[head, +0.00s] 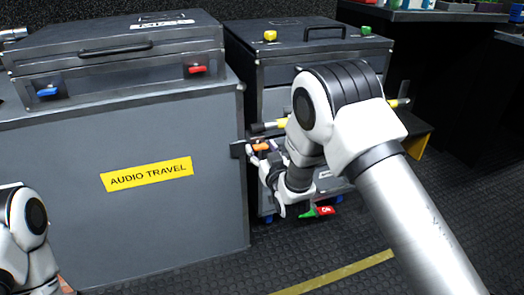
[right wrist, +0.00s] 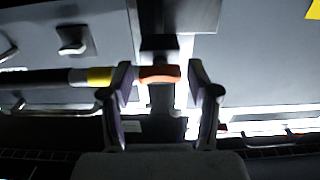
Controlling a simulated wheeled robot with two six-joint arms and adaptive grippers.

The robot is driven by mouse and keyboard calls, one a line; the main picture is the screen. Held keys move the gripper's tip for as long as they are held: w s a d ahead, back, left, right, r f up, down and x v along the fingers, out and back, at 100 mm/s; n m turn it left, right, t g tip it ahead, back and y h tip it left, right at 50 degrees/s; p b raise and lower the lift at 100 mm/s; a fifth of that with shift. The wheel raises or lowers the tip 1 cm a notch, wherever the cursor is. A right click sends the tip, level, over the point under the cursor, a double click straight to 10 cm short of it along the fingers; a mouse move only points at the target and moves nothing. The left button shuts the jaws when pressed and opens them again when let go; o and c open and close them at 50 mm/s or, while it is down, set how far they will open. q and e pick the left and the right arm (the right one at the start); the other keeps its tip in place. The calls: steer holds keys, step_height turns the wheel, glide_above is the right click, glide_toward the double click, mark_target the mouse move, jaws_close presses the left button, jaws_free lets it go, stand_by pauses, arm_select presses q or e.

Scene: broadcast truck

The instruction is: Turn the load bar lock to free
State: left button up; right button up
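An orange lock handle (head: 261,147) shows near the left end of the load bar, beside the grey case. In the right wrist view the orange handle (right wrist: 158,74) lies level between my fingers, below a dark upright bracket. The load bar (head: 268,126) is dark with yellow parts and runs behind my right arm; its yellow band (right wrist: 98,77) is left of the handle in the wrist view. My right gripper (right wrist: 161,82) is open, one finger on each side of the handle; finger contact cannot be told. My left gripper is out of view.
The large grey case (head: 150,225) marked "AUDIO TRAVEL" stands left of my right gripper. A second dark case (head: 285,50) stands behind the bar. A green and red tag (head: 319,211) is low beside my right wrist. The floor in front is clear.

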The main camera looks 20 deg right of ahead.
steer(key=c, duration=0.7)
steer(key=shift+o, duration=0.2)
steer(key=shift+n, duration=0.3)
steer(key=n+p, duration=0.1)
steer(key=n, duration=0.1)
steer(key=shift+r+n, duration=0.1)
steer(key=shift+n, duration=0.2)
steer(key=n+p, duration=0.2)
steer(key=n, duration=0.2)
steer(key=n+p, duration=0.1)
steer(key=n, duration=0.4)
steer(key=shift+n+p, duration=0.55)
steer(key=shift+n, duration=1.65)
